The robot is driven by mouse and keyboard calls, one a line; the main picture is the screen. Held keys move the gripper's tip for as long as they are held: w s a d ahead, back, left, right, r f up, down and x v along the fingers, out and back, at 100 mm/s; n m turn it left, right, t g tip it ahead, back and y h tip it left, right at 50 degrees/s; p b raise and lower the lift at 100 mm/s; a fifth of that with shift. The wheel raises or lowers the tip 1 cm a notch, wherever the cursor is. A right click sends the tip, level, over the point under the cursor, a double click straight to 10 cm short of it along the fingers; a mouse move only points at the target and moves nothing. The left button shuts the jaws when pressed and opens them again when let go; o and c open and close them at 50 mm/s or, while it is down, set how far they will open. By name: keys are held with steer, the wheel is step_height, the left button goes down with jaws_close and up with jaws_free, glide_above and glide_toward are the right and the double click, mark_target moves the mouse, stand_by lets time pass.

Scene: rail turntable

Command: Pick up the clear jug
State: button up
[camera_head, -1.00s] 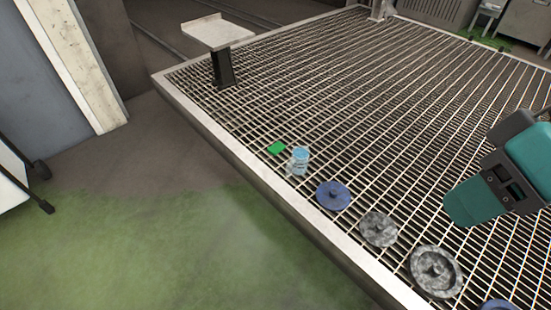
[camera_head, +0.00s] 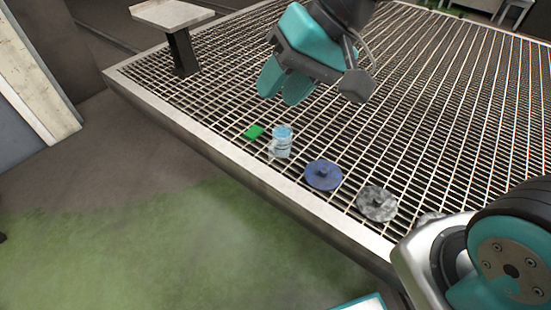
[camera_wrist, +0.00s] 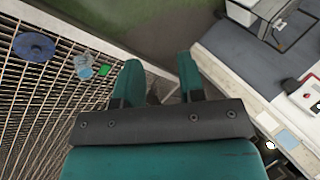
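The clear jug (camera_head: 281,143) stands upright on the grating near the platform's edge, with a bluish tint. In the wrist view the jug (camera_wrist: 84,68) is left of my fingers. My gripper (camera_head: 285,88) is above and a little behind the jug in the head view, apart from it. In the wrist view my gripper (camera_wrist: 158,75) shows two teal fingers spread with a gap between them and nothing held.
A green block (camera_head: 254,132) lies just left of the jug. A blue disc (camera_head: 323,175) and a grey mottled disc (camera_head: 377,204) lie to its right. A small stand (camera_head: 173,16) rises at the platform's far left corner. The grating behind the jug is clear.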

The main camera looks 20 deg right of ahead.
steer(key=w+f+m+t+y+b, duration=0.15)
steer(key=w+f+m+b, duration=0.25)
steer(key=w+f+b, duration=0.4)
steer(key=w+f+m+t+y+b, duration=0.15)
steer(key=w+f+m+b, duration=0.3)
steer(key=f, duration=0.55)
steer(key=m+t+y+b, duration=0.2)
steer(key=m+t+b, duration=0.7)
steer(key=m+b, duration=1.6)
glide_toward(274, 155)
steer(key=w+a+n+b, duration=0.1)
steer(key=n+b, duration=0.1)
steer(key=w+a+n+b, duration=0.1)
steer(key=n+b, duration=0.1)
steer(key=b, duration=0.1)
steer(key=shift+w+a+r+n, duration=0.3)
steer(key=shift+r+n, duration=0.05)
steer(key=shift+w+f+b, duration=0.2)
steer(key=shift+f+b, duration=0.05)
steer(key=shift+b, duration=0.15)
steer(key=b+x, duration=0.5)
steer(key=x, duration=0.1)
steer(key=shift+a, duration=0.2)
steer(key=shift+w+a+r+b, duration=0.2)
steer(key=shift+w+a+b, duration=0.05)
steer(key=shift+w+b, duration=0.1)
steer(key=shift+c, duration=0.2)
